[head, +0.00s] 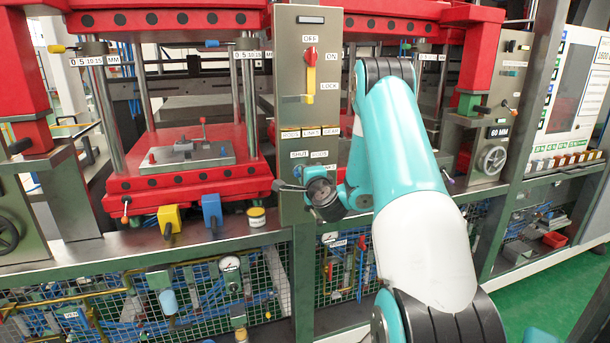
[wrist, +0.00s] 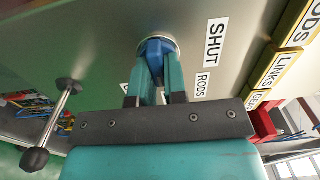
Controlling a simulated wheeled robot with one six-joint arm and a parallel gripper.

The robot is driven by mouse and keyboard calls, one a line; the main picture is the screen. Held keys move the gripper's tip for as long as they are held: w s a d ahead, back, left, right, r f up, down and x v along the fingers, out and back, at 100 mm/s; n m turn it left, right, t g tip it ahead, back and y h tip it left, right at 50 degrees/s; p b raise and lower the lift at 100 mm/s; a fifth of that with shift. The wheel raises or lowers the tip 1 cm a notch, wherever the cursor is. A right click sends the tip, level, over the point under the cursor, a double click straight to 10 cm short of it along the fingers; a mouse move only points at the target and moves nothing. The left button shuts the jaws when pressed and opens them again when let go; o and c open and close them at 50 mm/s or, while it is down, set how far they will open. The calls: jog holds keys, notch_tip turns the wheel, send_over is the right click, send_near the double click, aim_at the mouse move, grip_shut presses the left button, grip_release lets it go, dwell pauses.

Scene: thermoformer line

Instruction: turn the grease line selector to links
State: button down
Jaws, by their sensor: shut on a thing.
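The grease line selector is a blue knob (wrist: 156,46) on a round pale base on the grey panel. My gripper (wrist: 156,75) is shut on this knob, one teal finger on either side. A SHUT label (wrist: 215,42) and a RODS label (wrist: 201,85) are beside the knob in the wrist view. Another label is mostly hidden behind the fingers. I cannot tell which label the knob points to.
A lever with a black ball end (wrist: 35,158) sticks out near the gripper in the wrist view. Yellow-framed plates, including LINKS (wrist: 276,71), sit above the selector. Higher on the panel is a red and yellow OFF/ON/LOCK handle (head: 310,75). Red presses flank the panel.

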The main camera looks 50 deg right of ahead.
dwell(0.4)
jog(key=c, duration=1.2)
grip_release()
jog(key=shift+o, duration=0.2)
jog(key=shift+a, duration=0.1)
